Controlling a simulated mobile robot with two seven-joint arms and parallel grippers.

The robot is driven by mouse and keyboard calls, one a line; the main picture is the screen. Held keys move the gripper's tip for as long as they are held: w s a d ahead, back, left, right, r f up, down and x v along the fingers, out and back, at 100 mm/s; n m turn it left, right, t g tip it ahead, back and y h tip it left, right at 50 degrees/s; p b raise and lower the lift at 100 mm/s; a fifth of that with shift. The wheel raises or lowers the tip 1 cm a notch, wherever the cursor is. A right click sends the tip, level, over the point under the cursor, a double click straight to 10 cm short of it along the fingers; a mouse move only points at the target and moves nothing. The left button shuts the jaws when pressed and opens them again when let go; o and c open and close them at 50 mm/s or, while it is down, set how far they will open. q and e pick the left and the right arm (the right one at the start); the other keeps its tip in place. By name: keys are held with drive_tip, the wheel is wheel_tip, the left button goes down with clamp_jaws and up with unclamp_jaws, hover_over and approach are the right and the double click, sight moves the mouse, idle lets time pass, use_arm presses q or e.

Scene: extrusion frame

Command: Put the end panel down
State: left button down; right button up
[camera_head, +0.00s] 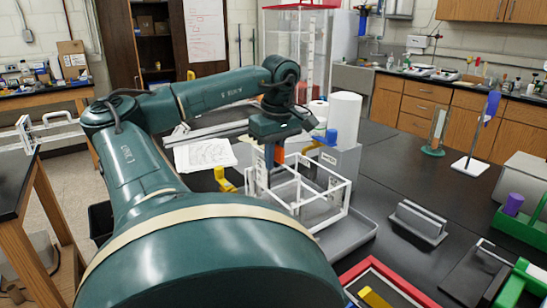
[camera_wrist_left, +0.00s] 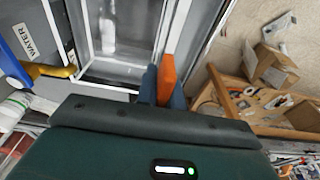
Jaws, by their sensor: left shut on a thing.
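My left gripper (camera_head: 271,163) reaches down at the left corner of the white extrusion frame (camera_head: 318,211). In the left wrist view my gripper's fingers (camera_wrist_left: 164,92) are closed on an upright orange piece (camera_wrist_left: 168,72). It looks like the grip of the end panel; a white bar runs on from it, and the rest of the panel is hard to tell from the frame's other white bars. The orange piece also shows beside the fingers in the head view (camera_head: 279,155). I cannot tell whether the panel touches the frame or tray. My right gripper is not in view.
The frame stands on a grey tray (camera_head: 350,236) on the black bench. A white roll (camera_head: 344,118) on a grey block stands behind it, and a yellow item (camera_head: 224,179) lies left. A grey block (camera_head: 418,222) and a red-edged tray (camera_head: 385,279) lie right and in front.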

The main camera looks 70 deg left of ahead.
use_arm(q)
drive_tip(key=shift+f, duration=0.35)
drive_tip(key=shift+r, duration=0.1)
drive_tip(key=c, duration=1.5)
unclamp_jaws()
drive_tip(key=shift+r+p, duration=0.4)
drive_tip(key=shift+r, duration=0.1)
drive_tip(key=r, duration=0.4)
drive_tip(key=d+r+p, duration=0.1)
drive_tip(key=r, duration=0.3)
drive_tip(key=r+p, duration=0.1)
drive_tip(key=r, duration=0.3)
drive_tip(key=shift+w+d, duration=0.2)
